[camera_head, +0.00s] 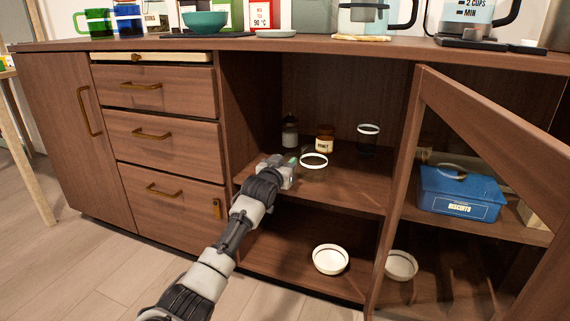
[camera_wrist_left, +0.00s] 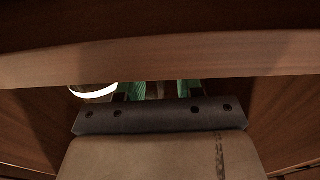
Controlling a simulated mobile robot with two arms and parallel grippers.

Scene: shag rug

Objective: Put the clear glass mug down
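The clear glass mug (camera_head: 314,167) shows mainly as a white rim in the cabinet's open middle bay, at the upper shelf (camera_head: 345,190). Its see-through body is hard to make out, and I cannot tell if its base touches the shelf. My left gripper (camera_head: 291,161) reaches into the bay, just left of the mug. In the left wrist view a white rim (camera_wrist_left: 93,94) lies left of the green-tipped fingers, which stand apart with no object clearly between them. A wooden edge hides much of that view. My right gripper is not in view.
Behind the mug stand a dark jar (camera_head: 289,132), a honey jar (camera_head: 325,139) and a dark, white-rimmed vessel (camera_head: 368,130). An open door frame (camera_head: 400,180) stands at right. A blue biscuit tin (camera_head: 458,196) shows beyond it. A white bowl (camera_head: 330,259) sits below.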

